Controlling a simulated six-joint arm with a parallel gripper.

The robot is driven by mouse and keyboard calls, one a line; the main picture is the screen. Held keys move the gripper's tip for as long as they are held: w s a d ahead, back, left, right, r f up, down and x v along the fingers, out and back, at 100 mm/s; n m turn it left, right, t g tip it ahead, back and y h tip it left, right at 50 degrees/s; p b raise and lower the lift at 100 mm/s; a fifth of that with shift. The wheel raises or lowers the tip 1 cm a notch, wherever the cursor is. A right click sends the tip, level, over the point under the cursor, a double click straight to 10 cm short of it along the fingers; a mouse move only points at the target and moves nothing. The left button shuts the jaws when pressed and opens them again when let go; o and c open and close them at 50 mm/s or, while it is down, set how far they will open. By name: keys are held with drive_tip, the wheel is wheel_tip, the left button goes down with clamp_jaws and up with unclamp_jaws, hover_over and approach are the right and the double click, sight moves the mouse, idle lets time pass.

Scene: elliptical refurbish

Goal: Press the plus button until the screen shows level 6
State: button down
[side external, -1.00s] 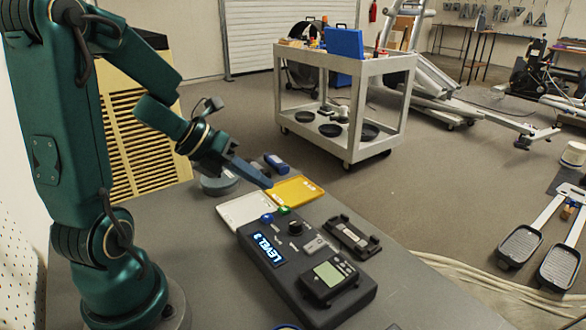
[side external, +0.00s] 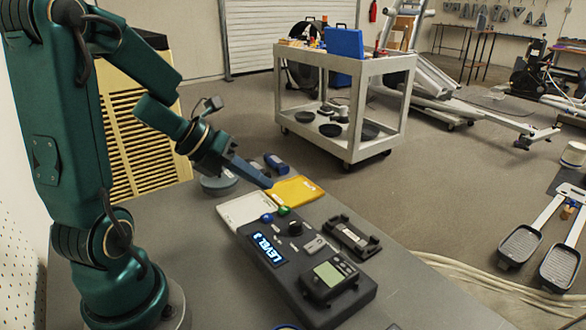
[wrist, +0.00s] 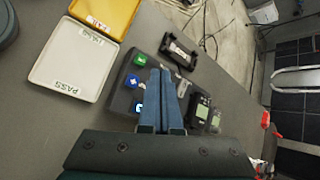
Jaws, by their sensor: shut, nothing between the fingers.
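The dark console (side external: 322,300) lies on the grey bench. Its lit screen (side external: 268,249) appears to read LEVEL 3. A blue button (side external: 266,218) and a green button (side external: 283,210) sit at its far end. In the wrist view, the blue button with a white plus (wrist: 132,80) is left of my fingers, below the green button (wrist: 140,58). Another blue patch (wrist: 138,108) shows lower down, partly hidden; I cannot tell what it is. My gripper (side external: 268,184) is shut and empty, raised beyond the buttons and apart from them. It also shows in the wrist view (wrist: 161,72).
A white tray (side external: 245,211) and a yellow tray (side external: 298,191) lie beyond the console. A black holder (side external: 352,236) is to its right. A handheld meter (side external: 329,277) rests on the console. A small blue object (side external: 276,164) and a round grey object (side external: 219,185) stand farther back.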

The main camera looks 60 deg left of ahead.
sight(267, 218)
wheel_tip(267, 218, up, 4)
drive_tip(key=shift+f, duration=0.1)
drive_tip(key=shift+f, duration=0.1)
idle(0.3)
drive_tip(key=shift+f, duration=4.35)
drive_tip(key=shift+f, duration=0.1)
drive_tip(key=shift+f, duration=0.3)
drive_tip(key=shift+f, duration=0.45)
drive_tip(key=shift+r, duration=0.9)
